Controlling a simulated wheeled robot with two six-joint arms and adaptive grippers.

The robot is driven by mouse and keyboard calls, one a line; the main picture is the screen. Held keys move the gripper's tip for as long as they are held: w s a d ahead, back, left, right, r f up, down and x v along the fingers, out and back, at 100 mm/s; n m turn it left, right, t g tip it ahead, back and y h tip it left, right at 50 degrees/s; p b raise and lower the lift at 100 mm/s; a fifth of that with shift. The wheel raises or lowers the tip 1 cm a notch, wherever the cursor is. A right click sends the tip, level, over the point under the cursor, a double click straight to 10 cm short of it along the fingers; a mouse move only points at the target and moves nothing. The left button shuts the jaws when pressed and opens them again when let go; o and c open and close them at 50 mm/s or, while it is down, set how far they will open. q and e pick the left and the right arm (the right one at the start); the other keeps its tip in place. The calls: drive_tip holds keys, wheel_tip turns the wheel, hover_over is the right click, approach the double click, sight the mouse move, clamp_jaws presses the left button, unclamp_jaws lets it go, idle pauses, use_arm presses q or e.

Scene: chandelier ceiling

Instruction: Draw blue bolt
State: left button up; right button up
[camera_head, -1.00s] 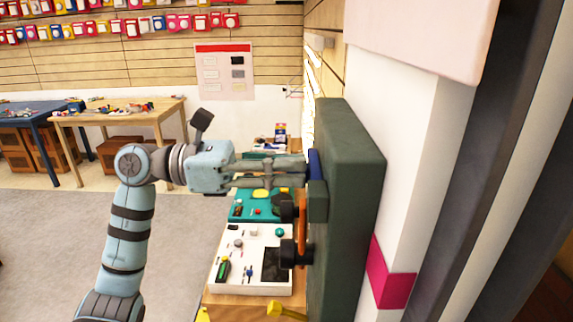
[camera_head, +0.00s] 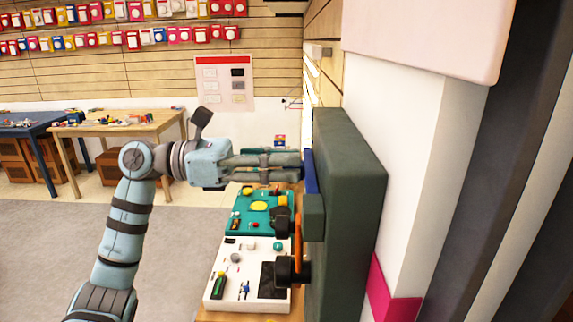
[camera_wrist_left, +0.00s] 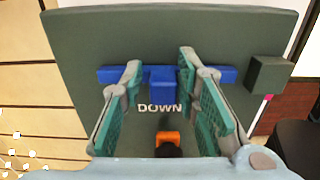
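The blue bolt (camera_head: 310,172) is on the near face of a dark green panel (camera_head: 345,190). In the left wrist view the bolt (camera_wrist_left: 163,82) is a horizontal blue bar with a wider block at its middle, above the word DOWN. My left gripper (camera_head: 299,166) faces the panel at the bolt's height. In the left wrist view its fingers (camera_wrist_left: 159,62) are spread, one on each side of the middle block. Whether the fingertips touch the bar is unclear. My right gripper is not in view.
An orange lever (camera_wrist_left: 167,137) with a dark knob is below the bolt, and a green block (camera_wrist_left: 269,75) is at the bar's right end. A teal board (camera_head: 240,222) and a white board (camera_head: 228,262) lie below the arm. The floor at left is clear.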

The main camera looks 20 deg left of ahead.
use_arm(q)
drive_tip(key=shift+o, duration=0.9)
drive_tip(key=shift+w+f, duration=0.15)
drive_tip(key=v, duration=1.2)
